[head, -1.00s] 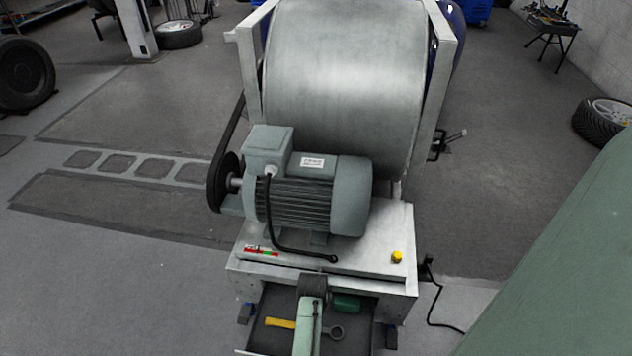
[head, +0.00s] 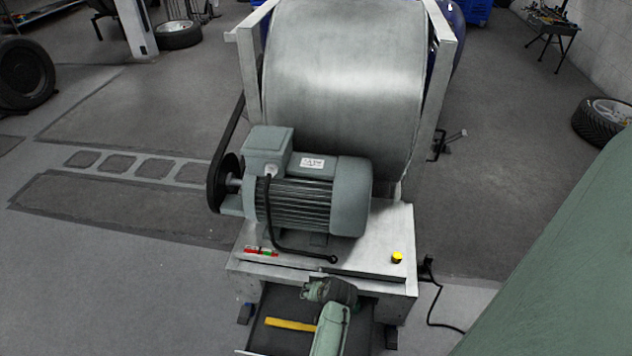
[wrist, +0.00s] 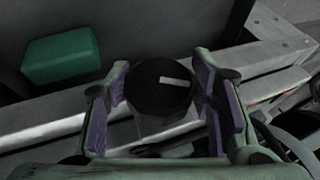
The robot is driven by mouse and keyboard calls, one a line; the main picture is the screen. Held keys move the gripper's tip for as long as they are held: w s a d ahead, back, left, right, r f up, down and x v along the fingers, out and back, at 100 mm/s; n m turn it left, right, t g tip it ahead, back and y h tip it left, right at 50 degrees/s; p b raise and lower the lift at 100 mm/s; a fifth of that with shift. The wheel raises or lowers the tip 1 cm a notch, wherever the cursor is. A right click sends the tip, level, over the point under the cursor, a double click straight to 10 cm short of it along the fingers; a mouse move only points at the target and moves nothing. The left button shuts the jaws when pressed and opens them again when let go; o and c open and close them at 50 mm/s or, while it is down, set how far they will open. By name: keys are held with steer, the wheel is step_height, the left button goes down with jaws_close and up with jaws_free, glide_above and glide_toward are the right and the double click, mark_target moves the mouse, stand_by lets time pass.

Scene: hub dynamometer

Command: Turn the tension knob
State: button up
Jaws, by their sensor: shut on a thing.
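The tension knob (wrist: 158,92) is a round black knob with a white pointer line on its face, seen in the wrist view. My gripper (wrist: 161,78) has its two purple-padded fingers on either side of the knob and is shut on it. The white line points towards the right finger. In the head view my gripper (head: 318,289) is at the front of the dynamometer frame, below the motor (head: 300,195). The knob is hidden there behind my gripper.
A tray (head: 262,339) below holds a yellow-handled tool (head: 290,324). A green box (wrist: 62,53) lies near the knob in the wrist view. A yellow button (head: 397,257) sits on the metal top to the right. The large roller (head: 345,85) stands behind the motor.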

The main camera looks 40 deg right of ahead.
steer(key=t, duration=0.1)
steer(key=t+y+b, duration=0.1)
steer(key=m+t+y+b, duration=0.1)
steer(key=shift+s+d+f, duration=0.1)
steer(key=shift+d+f, duration=0.05)
steer(key=shift+f, duration=0.1)
steer(key=t+y+b, duration=0.1)
steer(key=t+b, duration=0.1)
steer(key=b, duration=0.1)
steer(key=shift+f+m, duration=0.1)
steer(key=shift+m, duration=0.2)
steer(key=t+y+b, duration=0.2)
steer(key=b, duration=0.1)
steer(key=shift+m+t, duration=0.3)
steer(key=shift+m, duration=0.1)
steer(key=shift+r+t+y+b, duration=0.25)
steer(key=shift+t+b, duration=0.45)
steer(key=shift+b, duration=0.35)
steer(key=shift+m, duration=0.3)
steer(key=o, duration=1.2)
